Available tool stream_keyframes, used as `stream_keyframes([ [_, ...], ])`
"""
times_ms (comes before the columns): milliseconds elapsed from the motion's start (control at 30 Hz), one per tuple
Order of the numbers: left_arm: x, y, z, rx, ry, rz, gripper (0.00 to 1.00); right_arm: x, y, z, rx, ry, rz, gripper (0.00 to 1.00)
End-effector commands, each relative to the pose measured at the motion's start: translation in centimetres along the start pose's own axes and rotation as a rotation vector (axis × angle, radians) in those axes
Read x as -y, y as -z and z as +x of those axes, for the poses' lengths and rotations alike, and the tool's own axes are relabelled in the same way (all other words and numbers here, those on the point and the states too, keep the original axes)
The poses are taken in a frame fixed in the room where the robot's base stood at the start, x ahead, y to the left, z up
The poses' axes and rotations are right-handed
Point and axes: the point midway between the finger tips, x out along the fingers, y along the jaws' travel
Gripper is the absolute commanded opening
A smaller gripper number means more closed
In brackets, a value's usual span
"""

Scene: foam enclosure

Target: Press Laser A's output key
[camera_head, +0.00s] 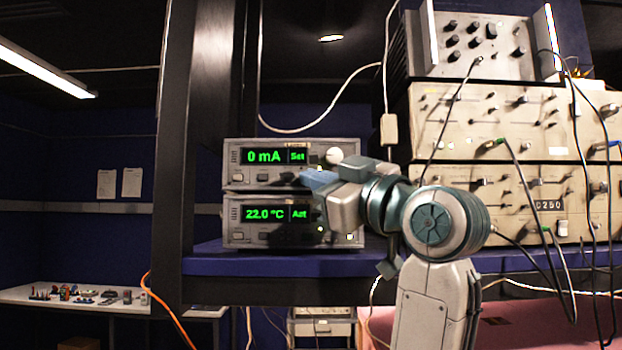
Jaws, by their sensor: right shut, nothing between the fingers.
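A small grey laser controller stands in two stacked units on the blue shelf (215,264). The upper unit (232,178) shows "0 mA Set" in green on its display (276,156), and has a small tag on its top edge, too small to read. The lower unit (233,237) shows "22.0 °C Act". My right gripper (304,178) is shut and empty, its bluish fingertips in front of the upper unit's lower right front. I cannot tell whether they touch it. The gripper and wrist hide the right part of both panels; the output key cannot be made out. My left gripper is not in view.
A dark post (170,170) stands left of the controller. Stacked beige instruments (475,110) with knobs and hanging cables stand at the right, behind my right arm. A white cable loops above the controller. A white table (60,298) with small parts is at far left.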

Motion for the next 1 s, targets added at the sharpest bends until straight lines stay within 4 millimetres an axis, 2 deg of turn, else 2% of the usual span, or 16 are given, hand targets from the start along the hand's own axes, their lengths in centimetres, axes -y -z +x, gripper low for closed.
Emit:
stream_keyframes([
  [300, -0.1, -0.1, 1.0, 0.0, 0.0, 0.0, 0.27, 0.7, 0.5, -0.9, -0.001, -0.001, 0.0, 0.0],
  [700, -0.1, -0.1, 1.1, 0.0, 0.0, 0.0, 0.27, 0.9, 0.8, -1.2, 0.0, 0.0, 0.0, 0.0],
  [1000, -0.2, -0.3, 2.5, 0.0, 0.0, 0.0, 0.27, 2.4, 2.0, -3.2, -0.002, -0.001, -0.002, 0.0],
])
